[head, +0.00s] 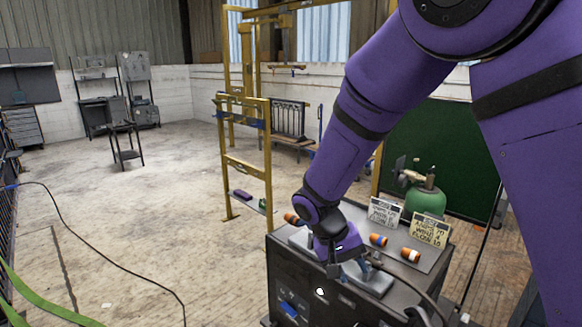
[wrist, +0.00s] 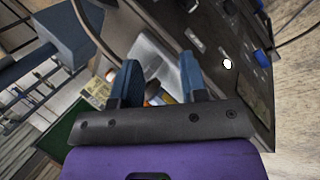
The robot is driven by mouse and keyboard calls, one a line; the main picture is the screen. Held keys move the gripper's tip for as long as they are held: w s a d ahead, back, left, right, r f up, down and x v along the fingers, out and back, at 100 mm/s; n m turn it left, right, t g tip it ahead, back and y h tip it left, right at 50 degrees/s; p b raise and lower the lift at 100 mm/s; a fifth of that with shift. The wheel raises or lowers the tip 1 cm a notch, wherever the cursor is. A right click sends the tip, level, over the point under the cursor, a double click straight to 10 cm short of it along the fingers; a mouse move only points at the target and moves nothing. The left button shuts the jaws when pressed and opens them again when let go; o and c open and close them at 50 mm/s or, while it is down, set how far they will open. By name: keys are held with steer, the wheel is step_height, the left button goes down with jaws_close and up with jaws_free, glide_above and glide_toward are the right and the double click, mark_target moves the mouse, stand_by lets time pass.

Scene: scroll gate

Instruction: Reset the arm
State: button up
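My purple arm (head: 370,90) reaches down from the upper right in the head view. My gripper (head: 350,272) is low over the top of a black machine cabinet (head: 300,280), close to a light grey plate (head: 375,284). In the wrist view my gripper (wrist: 160,78) shows two blue fingers spread apart, with nothing clearly held between them. The grey plate (wrist: 155,55) and part of the cabinet (wrist: 215,30) lie beyond the fingers. Whether a fingertip touches the plate cannot be told.
Orange, white and blue cylinders (head: 378,240) and (head: 411,255) lie on the cabinet by two signs (head: 384,212) and (head: 430,229). A green gas tank (head: 426,201) stands behind. A yellow frame (head: 245,150) stands left of my arm. The floor at left is mostly open, with a cable (head: 85,244).

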steer(key=s+d+r+t+y, duration=0.1)
steer(key=s+d+r+y, duration=0.1)
steer(key=s+d+r, duration=0.35)
steer(key=s+d+r+t+y, duration=0.1)
steer(key=s+d+r+y, duration=0.1)
steer(key=d+r, duration=0.65)
steer(key=s+d+r+t+y, duration=0.1)
steer(key=s+d+r+t, duration=0.2)
steer(key=s+r, duration=0.6)
steer(key=shift+s+d+r+t, duration=0.25)
steer(key=shift+s+t, duration=0.45)
steer(key=shift+s, duration=1.55)
steer(key=shift+d, duration=0.1)
